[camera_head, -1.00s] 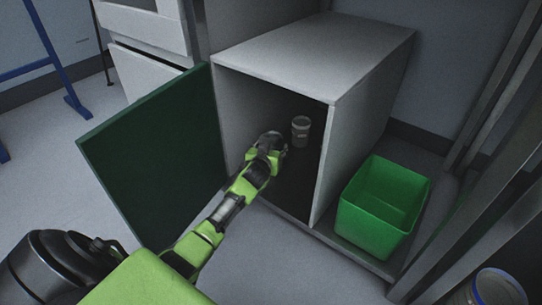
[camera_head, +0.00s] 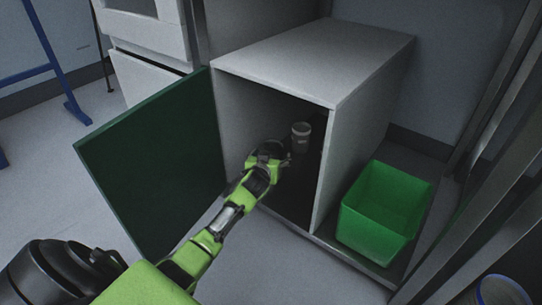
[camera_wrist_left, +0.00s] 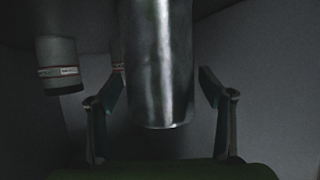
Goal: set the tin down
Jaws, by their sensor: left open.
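My left gripper (camera_head: 272,155) reaches into the open cabinet (camera_head: 320,62). In the left wrist view its two fingers (camera_wrist_left: 160,88) are spread, one on each side of a shiny metal tin (camera_wrist_left: 158,60). A narrow gap shows on the right side of this tin; contact on the left is hard to tell. In the head view the gripper hides this tin. A second, grey can with a light band (camera_head: 301,137) stands upright inside the cabinet, beyond the gripper. A labelled can at the left of the wrist view (camera_wrist_left: 60,60) appears to be the same one. My right gripper is not in view.
The green cabinet door (camera_head: 155,165) stands open on the left. A green bin (camera_head: 375,235), which looks empty, stands right of the cabinet. Metal posts (camera_head: 470,200) rise at the right edge. The cabinet's side walls stand close around the gripper.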

